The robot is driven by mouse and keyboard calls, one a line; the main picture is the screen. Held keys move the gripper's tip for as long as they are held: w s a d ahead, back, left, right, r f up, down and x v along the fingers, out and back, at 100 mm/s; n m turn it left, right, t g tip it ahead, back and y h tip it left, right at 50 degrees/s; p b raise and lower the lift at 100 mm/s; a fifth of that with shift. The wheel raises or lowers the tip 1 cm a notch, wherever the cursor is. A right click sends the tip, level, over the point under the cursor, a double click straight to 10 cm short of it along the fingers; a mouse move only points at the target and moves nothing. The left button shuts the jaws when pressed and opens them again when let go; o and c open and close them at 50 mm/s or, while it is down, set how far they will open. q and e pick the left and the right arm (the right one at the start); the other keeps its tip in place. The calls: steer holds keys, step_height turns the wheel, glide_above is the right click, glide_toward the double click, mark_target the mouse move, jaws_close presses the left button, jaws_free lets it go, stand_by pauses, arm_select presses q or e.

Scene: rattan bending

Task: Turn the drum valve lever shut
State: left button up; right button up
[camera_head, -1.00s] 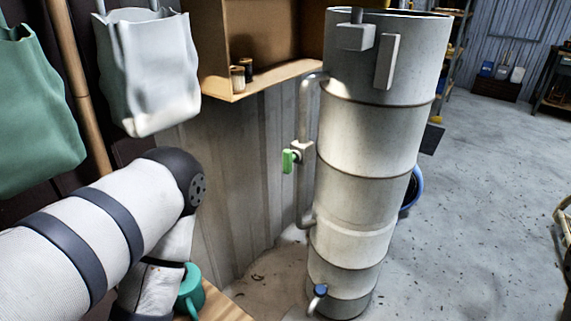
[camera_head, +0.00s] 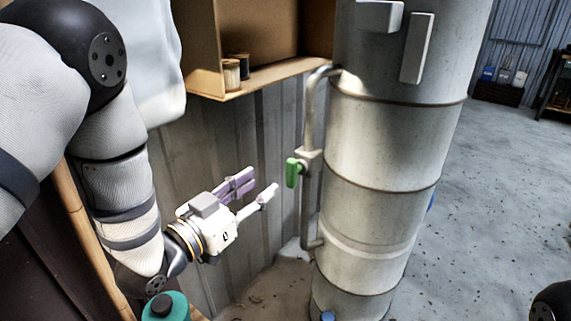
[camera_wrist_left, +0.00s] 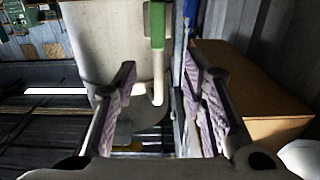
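The drum (camera_head: 385,150) is a tall grey metal cylinder right of centre in the head view. A side pipe (camera_head: 311,105) runs down its left side with a valve on it. The green valve lever (camera_head: 292,172) points roughly upright, beside the pipe; it also shows at the top of the left wrist view (camera_wrist_left: 157,25). My left gripper (camera_head: 259,185) is open and empty, left of and slightly below the lever, apart from it. In the wrist view the lever lies beyond the gap between the purple-padded fingers (camera_wrist_left: 158,78). My right gripper is out of view.
A wooden shelf (camera_head: 275,77) with small spools (camera_head: 232,75) juts out above my left gripper. A corrugated wall (camera_head: 220,140) stands behind. A white bag (camera_head: 165,80) hangs at left, and a teal container (camera_head: 165,306) is at bottom left. Open floor (camera_head: 490,200) lies right.

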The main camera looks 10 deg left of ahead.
mark_target(289, 165)
arm_select(q)
steer(key=x, duration=1.1)
steer(key=shift+w+d+r+b, duration=0.1)
steer(key=shift+d+b, duration=0.15)
steer(key=shift+b, duration=0.15)
jaws_close()
